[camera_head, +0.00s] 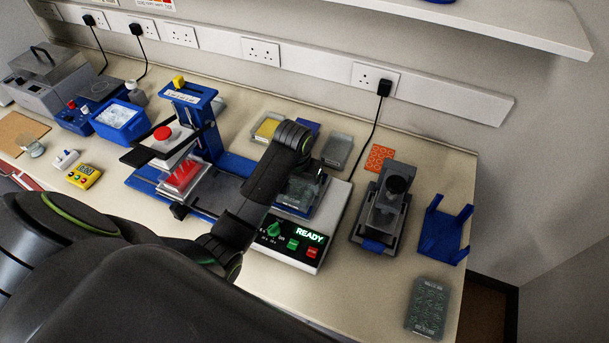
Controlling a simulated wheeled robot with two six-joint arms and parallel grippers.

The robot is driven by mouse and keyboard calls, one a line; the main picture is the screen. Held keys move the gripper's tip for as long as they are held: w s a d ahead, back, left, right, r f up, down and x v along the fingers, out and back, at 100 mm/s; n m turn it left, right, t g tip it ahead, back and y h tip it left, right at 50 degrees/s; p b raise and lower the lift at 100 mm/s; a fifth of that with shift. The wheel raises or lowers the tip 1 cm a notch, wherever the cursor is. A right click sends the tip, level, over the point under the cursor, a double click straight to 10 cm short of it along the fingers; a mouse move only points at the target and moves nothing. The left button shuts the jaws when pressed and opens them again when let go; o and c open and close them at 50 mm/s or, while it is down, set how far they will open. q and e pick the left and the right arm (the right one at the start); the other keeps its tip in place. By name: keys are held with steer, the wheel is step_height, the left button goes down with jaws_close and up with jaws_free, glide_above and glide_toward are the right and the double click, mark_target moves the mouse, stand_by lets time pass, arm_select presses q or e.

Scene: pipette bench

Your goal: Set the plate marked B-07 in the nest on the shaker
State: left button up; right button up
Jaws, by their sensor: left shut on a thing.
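My left arm reaches in from the left, and its wrist bends down over the shaker. My left gripper (308,170) is largely hidden behind my own forearm and wrist. It is shut on a dark, clear-looking plate (299,193) at the shaker's top. The shaker (283,247) is a pale box with a black front panel, a green READY display and green and red buttons. Blue edges of the nest show around the plate; I cannot tell whether the plate is fully seated. Its marking is not readable. My right gripper is not in view.
Another dark plate (428,307) lies at the front right. A blue four-post stand (443,232) and a grey device (384,213) stand right of the shaker. A blue-framed press (206,137) stands left. A grey tray (337,151) and orange rack (380,157) lie behind.

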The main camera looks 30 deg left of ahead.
arm_select(q)
steer(key=shift+w+f, duration=0.1)
steer(key=shift+w, duration=0.05)
steer(key=shift+s+f, duration=0.15)
steer(key=shift+s, duration=0.05)
steer(key=o, duration=0.7)
steer(key=shift+o, duration=1.4)
steer(key=shift+w, duration=0.1)
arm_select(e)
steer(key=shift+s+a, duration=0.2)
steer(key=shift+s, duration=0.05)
